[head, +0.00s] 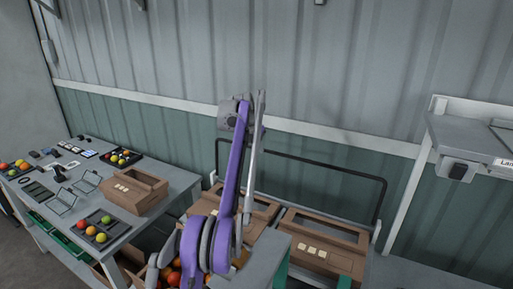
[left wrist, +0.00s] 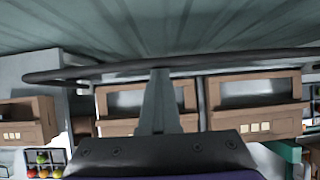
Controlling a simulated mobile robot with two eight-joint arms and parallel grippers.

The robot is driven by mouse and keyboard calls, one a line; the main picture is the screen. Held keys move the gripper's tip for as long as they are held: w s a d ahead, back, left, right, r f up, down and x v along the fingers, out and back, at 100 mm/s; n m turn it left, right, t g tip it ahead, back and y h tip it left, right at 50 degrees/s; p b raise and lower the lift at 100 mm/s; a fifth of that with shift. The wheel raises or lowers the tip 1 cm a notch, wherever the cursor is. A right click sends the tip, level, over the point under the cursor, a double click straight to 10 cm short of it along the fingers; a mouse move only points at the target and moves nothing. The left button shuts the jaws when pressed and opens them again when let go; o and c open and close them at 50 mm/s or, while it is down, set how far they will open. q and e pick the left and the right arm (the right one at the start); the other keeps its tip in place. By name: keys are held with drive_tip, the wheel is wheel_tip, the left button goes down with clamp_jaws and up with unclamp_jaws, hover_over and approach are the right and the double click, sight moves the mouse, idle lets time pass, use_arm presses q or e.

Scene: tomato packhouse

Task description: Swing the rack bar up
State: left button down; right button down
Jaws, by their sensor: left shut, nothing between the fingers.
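The rack bar (head: 325,162) is a thin dark bar with bent-down ends. In the head view it stands raised behind the crates, in front of the wall. In the left wrist view the bar (left wrist: 225,63) runs across the picture, just beyond my left fingertips. My left gripper (left wrist: 160,75) is shut and empty, its grey fingers pointing at the bar; I cannot tell if they touch it. In the head view my purple arm covers part of the bar, and the left gripper (head: 258,135) is mostly hidden near the arm's top. My right gripper is not in view.
Two brown crates (head: 322,262) with pale tags stand on the rack below the bar. A grey table (head: 165,197) at left holds a brown crate, tomato trays and small tools. A grey wall-side unit (head: 463,140) stands at right. The wall is close behind the bar.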

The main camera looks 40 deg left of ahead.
use_arm(q)
drive_tip(key=v, duration=0.7)
drive_tip(key=shift+r, duration=0.15)
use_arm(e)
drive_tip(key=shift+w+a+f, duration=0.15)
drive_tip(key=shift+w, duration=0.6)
use_arm(q)
drive_tip(key=shift+s, duration=0.2)
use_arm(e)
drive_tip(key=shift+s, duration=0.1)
